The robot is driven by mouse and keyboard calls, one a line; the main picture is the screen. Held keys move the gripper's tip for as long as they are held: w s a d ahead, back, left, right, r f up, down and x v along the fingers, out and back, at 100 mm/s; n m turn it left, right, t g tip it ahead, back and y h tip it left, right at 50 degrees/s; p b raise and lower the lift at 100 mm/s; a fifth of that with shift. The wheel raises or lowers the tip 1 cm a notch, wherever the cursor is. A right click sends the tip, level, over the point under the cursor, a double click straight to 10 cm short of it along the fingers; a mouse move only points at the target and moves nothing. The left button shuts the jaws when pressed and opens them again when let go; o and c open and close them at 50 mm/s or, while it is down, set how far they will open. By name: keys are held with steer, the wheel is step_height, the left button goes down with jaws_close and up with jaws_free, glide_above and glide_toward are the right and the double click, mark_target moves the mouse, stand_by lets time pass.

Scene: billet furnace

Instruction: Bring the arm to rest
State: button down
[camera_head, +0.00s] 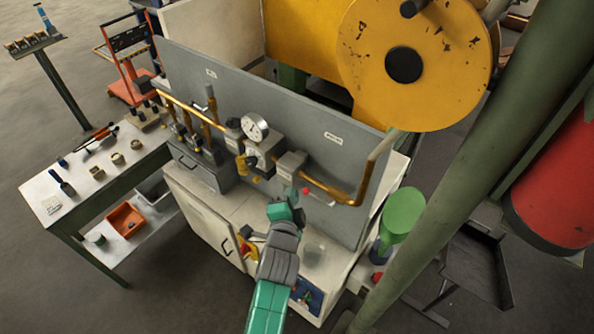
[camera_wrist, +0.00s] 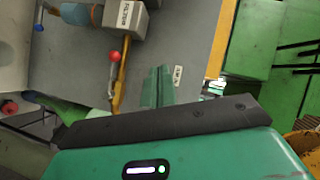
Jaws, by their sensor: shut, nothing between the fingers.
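My arm shows in the head view as a teal and grey link reaching up from the bottom middle. My gripper (camera_head: 289,194) is at its upper end, in front of the grey panel (camera_head: 330,150) and above the white cabinet top. In the wrist view the teal fingers of my gripper (camera_wrist: 158,84) are together with nothing between them, over the grey panel surface. A red ball knob (camera_wrist: 114,56) on a lever is to their left, apart from them. The same red knob (camera_head: 306,190) shows just right of the fingers in the head view.
Copper pipes (camera_head: 335,193) and a pressure gauge (camera_head: 254,127) stand out from the panel close to my arm. A green funnel-like object (camera_head: 403,210) and a thick green post are at right. A side table (camera_head: 95,185) with small parts stands left. The floor at lower left is clear.

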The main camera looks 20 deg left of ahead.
steer(key=s+d+r+n+t+h, duration=0.1)
steer(key=d+r+n+t, duration=0.15)
steer(key=r, duration=0.75)
steer(key=s+d+r+n+t, duration=0.1)
steer(key=d+r, duration=0.3)
steer(key=r, duration=0.5)
steer(key=s+d+r+n+t+h, duration=0.1)
steer(key=d+r, duration=0.2)
steer(key=r, duration=0.7)
steer(key=s+d+r+n+t, duration=0.2)
steer(key=s+r+n, duration=0.1)
steer(key=s+r, duration=0.7)
steer(key=s+d+r+n+t, duration=0.3)
steer(key=s+r+n, duration=0.1)
steer(key=s+r, duration=0.6)
step_height(320, 180, up, 2)
steer(key=shift+s+h, duration=0.15)
steer(key=shift+h, duration=0.15)
steer(key=shift+d+n, duration=0.1)
steer(key=shift+n, duration=0.15)
